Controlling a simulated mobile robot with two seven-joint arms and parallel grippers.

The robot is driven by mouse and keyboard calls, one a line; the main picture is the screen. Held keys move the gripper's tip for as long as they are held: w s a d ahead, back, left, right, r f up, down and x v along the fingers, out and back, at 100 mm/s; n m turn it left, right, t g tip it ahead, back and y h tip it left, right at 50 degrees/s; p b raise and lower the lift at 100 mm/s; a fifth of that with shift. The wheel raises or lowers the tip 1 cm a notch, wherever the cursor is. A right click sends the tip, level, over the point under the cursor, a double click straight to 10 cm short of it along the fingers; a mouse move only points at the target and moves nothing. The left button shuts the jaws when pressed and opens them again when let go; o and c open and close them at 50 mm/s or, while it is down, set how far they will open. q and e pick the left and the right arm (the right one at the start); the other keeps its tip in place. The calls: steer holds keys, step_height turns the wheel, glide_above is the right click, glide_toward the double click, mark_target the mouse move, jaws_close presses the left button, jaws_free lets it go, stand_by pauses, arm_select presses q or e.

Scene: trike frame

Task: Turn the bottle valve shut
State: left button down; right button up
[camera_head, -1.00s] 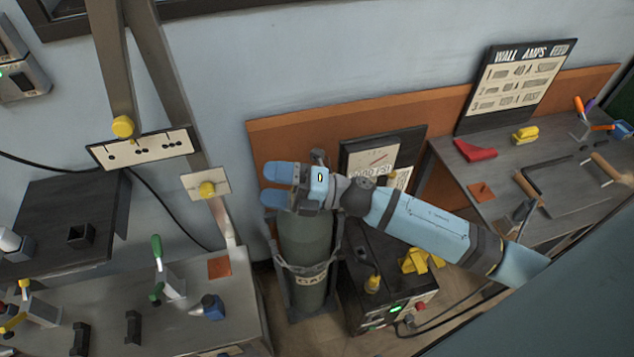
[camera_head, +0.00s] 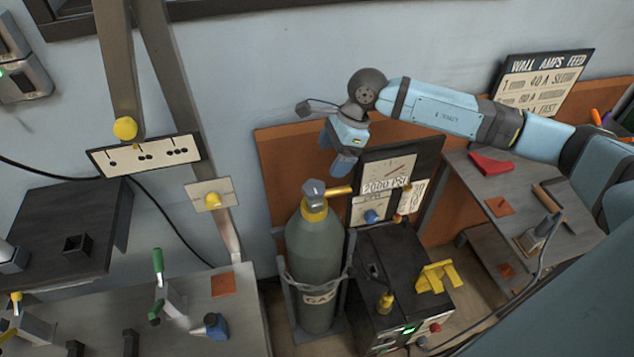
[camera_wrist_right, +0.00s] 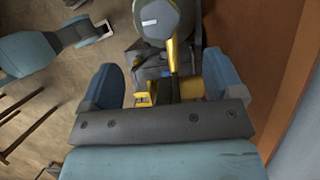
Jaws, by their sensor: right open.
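The grey-green gas bottle (camera_head: 313,255) stands upright in its rack, with a strap around it. On its top is a grey valve knob (camera_head: 314,189) above a yellow collar, with a yellow outlet pointing right. My right gripper (camera_head: 338,165) is open and empty, above and a little right of the valve, apart from it. In the right wrist view, the bottle's round top with the valve (camera_wrist_right: 155,20) lies ahead of the two blue fingers (camera_wrist_right: 160,88), with the yellow outlet running between them.
A gauge panel reading 2000 PSI (camera_head: 386,178) stands right behind the bottle. A dark machine (camera_head: 395,270) with yellow parts stands on the bottle's right. A workbench (camera_head: 238,290) is on the left, and an orange board (camera_head: 275,160) lines the wall behind.

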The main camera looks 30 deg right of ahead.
mark_target(316, 186)
steer(key=x, duration=0.8)
steer(key=shift+a+p, duration=0.15)
steer(key=shift+p, duration=0.2)
steer(key=shift+a+f, duration=0.2)
steer(key=shift+f, duration=0.4)
steer(key=shift+c, duration=0.7)
steer(key=c, duration=0.8)
